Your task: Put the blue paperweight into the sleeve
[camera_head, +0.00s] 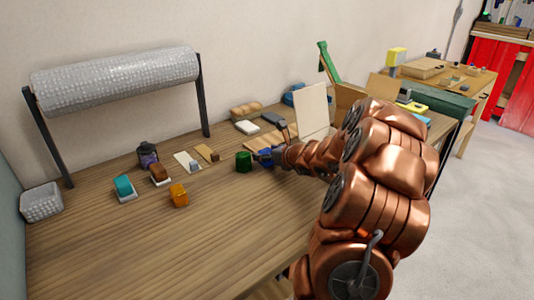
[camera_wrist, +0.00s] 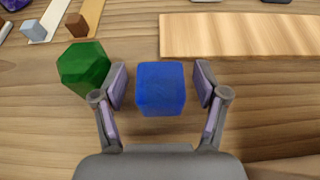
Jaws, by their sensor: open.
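The blue paperweight (camera_wrist: 160,88), a translucent blue block, stands on the wooden table between the two fingers of my gripper (camera_wrist: 161,74) in the wrist view. The fingers are open, with a visible gap on each side of it. In the head view the blue paperweight (camera_head: 265,161) is partly hidden by my gripper. A textured grey-white open container (camera_head: 41,204), which looks like a bubble-wrap sleeve, stands at the table's far left end. It appears empty, though its inside is only partly visible.
A green block (camera_wrist: 84,67) stands close beside the left finger. An orange block (camera_head: 179,195), a teal block (camera_head: 123,186) and small blocks on cards lie left. A bubble-wrap roll (camera_head: 115,80) hangs on a stand behind. The table front is clear.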

